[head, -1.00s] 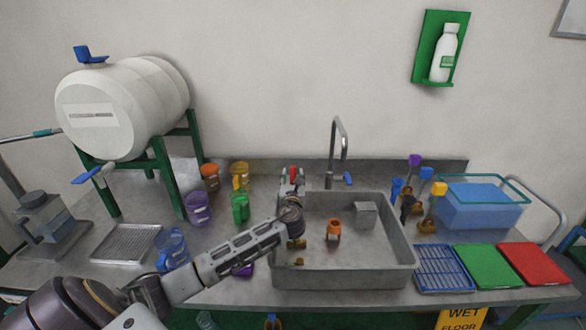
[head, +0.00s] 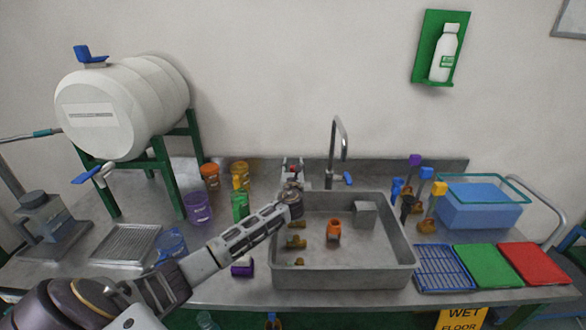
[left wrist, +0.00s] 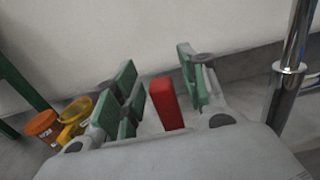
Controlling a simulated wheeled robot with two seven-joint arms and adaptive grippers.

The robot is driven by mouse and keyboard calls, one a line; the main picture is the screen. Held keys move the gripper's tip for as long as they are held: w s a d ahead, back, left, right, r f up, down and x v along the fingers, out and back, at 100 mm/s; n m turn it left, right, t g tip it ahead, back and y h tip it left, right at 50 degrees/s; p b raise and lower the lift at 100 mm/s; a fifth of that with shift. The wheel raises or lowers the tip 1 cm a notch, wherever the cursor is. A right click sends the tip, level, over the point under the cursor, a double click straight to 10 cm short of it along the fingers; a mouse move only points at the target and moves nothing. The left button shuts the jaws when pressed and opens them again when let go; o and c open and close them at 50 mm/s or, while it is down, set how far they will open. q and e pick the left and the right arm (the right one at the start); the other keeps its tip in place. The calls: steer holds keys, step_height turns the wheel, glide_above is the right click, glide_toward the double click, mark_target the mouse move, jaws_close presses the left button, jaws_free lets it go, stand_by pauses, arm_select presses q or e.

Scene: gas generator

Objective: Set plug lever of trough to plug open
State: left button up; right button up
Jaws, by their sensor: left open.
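The red plug lever (left wrist: 167,103) stands upright behind the trough. In the left wrist view it shows between the green-padded fingers of my left gripper (left wrist: 157,85), with gaps on both sides. The gripper is open, and the foot of the lever is hidden by the gripper body. In the head view my left gripper (head: 292,178) reaches over the back left corner of the grey trough (head: 345,277) and largely hides the lever. My right gripper is not in view.
A metal tap (head: 338,150) rises right of the lever, its post (left wrist: 287,85) close to the gripper's right side. An orange jar (left wrist: 43,127) and a yellow jar (left wrist: 74,120) stand to the left. An orange-topped jar (head: 334,231) and brown pieces lie in the trough.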

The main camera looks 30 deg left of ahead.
arm_select(q)
steer(key=c, duration=0.7)
jaws_close()
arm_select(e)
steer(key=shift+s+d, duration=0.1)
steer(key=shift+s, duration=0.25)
